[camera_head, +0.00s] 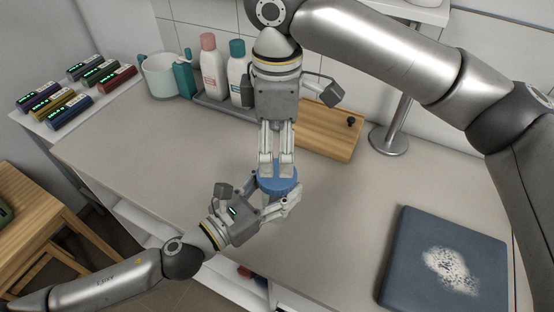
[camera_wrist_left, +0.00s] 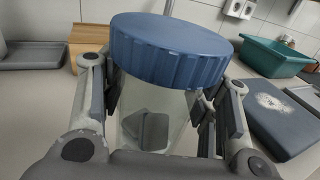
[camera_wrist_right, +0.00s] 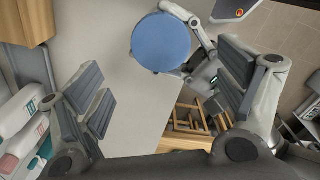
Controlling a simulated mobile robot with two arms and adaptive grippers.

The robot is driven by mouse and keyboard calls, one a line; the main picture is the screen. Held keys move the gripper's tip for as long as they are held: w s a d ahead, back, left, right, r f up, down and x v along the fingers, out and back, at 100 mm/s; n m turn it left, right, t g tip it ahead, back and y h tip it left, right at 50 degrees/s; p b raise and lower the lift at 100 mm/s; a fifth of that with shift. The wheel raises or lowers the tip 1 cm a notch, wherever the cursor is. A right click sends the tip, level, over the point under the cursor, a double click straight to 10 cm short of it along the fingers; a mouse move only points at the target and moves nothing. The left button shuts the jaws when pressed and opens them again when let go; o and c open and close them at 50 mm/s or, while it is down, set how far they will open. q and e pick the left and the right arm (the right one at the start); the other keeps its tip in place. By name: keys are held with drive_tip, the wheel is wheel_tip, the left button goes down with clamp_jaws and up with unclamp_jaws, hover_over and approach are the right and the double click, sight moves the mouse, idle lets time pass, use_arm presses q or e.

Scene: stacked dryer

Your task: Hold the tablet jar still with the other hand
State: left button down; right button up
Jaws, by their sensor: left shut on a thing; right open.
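The tablet jar has a ridged blue lid (camera_head: 279,180) and a clear body (camera_wrist_left: 150,112) with grey shapes visible through it. It is upright over the counter; whether its base touches cannot be told. My left gripper (camera_head: 281,204) is shut around the body, below the lid, with fingers on both sides in the left wrist view. My right gripper (camera_head: 276,171) points down from above, its fingertips overlapping the lid in the head view. In the right wrist view, my right gripper (camera_wrist_right: 163,88) is open and empty, with the lid (camera_wrist_right: 160,43) beyond its fingers.
A wooden board (camera_head: 328,132) and bottles (camera_head: 212,68) on a grey tray stand behind. A dark blue folded item (camera_head: 400,262) with white speckles lies at right. A teal basin (camera_wrist_left: 272,57) is at the back. Counter left of the jar is clear.

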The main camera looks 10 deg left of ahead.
drive_tip(key=shift+r, duration=2.4)
